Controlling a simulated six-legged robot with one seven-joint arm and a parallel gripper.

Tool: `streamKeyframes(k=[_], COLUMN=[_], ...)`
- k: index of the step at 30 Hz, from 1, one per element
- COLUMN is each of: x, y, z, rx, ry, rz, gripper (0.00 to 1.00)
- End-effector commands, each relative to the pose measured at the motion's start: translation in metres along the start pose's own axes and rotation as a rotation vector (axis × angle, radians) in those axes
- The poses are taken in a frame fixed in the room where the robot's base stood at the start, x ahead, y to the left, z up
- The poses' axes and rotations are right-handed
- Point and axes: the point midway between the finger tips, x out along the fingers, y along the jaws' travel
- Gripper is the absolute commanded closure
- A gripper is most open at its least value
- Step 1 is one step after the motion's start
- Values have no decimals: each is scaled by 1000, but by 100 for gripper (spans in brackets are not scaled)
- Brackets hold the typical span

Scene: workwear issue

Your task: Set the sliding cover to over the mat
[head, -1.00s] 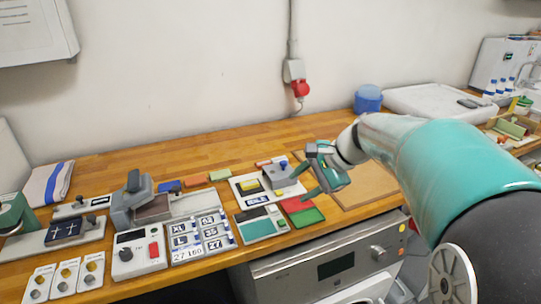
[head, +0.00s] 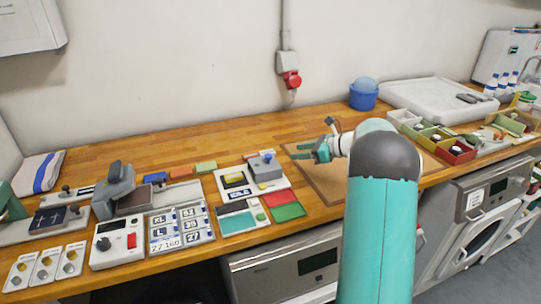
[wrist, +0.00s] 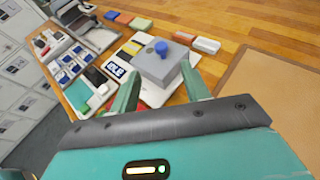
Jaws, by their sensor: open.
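The sliding cover is a grey block with a blue knob (head: 264,167), on the right part of a white plate (head: 273,194) lettered "IDLE". A yellow pad in a dark frame (head: 236,179) lies uncovered to its left; I cannot tell whether this is the mat. A flat brown mat-like sheet (head: 322,187) lies right of the plate. My gripper (head: 298,152) is open and empty, above this sheet and right of the cover, apart from it. In the wrist view the cover (wrist: 158,66) shows beyond and between the open fingers (wrist: 160,72).
Red and green pads (head: 285,205) and a teal-screened device (head: 238,220) lie in front of the plate. Coloured blocks (head: 181,172) and a grey press-like device (head: 118,190) stand left. Small bins (head: 430,137) stand right. The brown sheet is clear.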

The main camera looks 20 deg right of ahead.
Motion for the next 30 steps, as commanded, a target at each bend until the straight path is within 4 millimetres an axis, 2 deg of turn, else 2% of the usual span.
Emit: streamKeyframes(k=[9, 15, 21, 29, 30], x=[64, 99, 116, 116, 116], y=[1, 0, -1, -2, -2], z=[-1, 0, 0, 0, 0], rx=[-1, -4, -4, -4, -4], ry=[3, 3, 2, 2, 2], rz=[3, 3, 2, 1, 1], gripper=[53, 53, 53, 53, 57])
